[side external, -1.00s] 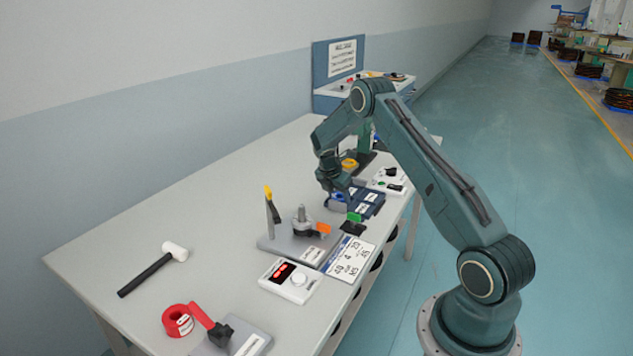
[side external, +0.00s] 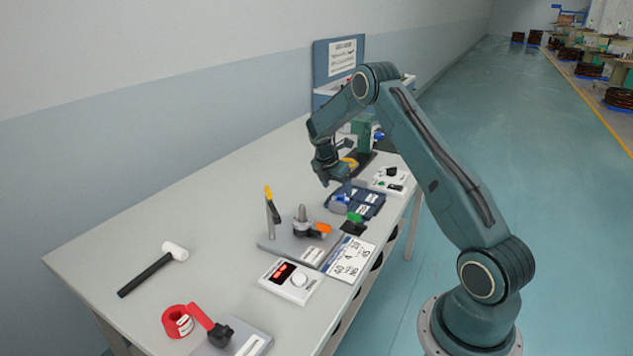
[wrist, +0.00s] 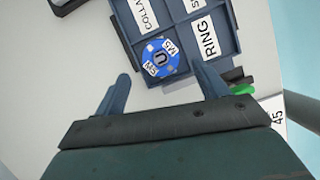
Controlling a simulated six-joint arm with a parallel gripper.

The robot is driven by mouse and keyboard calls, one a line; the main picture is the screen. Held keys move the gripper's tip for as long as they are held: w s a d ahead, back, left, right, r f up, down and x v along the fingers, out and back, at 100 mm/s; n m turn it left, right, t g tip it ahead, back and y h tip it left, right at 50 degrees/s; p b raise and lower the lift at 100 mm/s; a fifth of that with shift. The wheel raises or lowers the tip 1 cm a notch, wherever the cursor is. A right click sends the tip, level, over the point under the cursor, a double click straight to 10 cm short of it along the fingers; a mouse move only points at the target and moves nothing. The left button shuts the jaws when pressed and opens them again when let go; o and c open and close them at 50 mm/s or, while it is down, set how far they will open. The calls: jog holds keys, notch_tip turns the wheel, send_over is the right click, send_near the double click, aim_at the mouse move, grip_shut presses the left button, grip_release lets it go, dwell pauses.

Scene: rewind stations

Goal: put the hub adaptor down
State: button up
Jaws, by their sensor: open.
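The hub adaptor looks to be the round blue piece (wrist: 161,58) with small white labels in the wrist view. It lies in a compartment of the dark blue labelled tray (wrist: 190,99), beside the compartment marked RING. In the side view the blue piece (side external: 340,198) shows at the left part of the tray (side external: 369,212). My gripper (wrist: 165,88) is open and empty, its two fingers apart on either side in the wrist view. In the side view my gripper (side external: 336,181) is above the tray, clear of the piece.
A grey fixture (side external: 278,243) with an upright post stands left of the tray. A numbered white plate (side external: 349,258) and a white box with a red display (side external: 290,281) lie in front. A mallet (side external: 150,270) and red tape roll (side external: 178,321) are farther left. The table's middle left is clear.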

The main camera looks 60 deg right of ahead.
jog(key=v, duration=0.7)
dwell(0.4)
jog(key=s+a+r+m+t+y, duration=0.15)
jog(key=s+a+r+m, duration=0.25)
jog(key=a+r, duration=0.55)
jog(key=s+a+r+m+t, duration=0.3)
jog(key=a+r+m, duration=0.1)
jog(key=a+r, duration=0.55)
jog(key=s+a+m+t+y, duration=0.2)
jog(key=s+a+m, duration=0.5)
jog(key=s+a, duration=0.9)
jog(key=s+y, duration=0.1)
jog(key=s, duration=0.3)
jog(key=shift+m, duration=0.4)
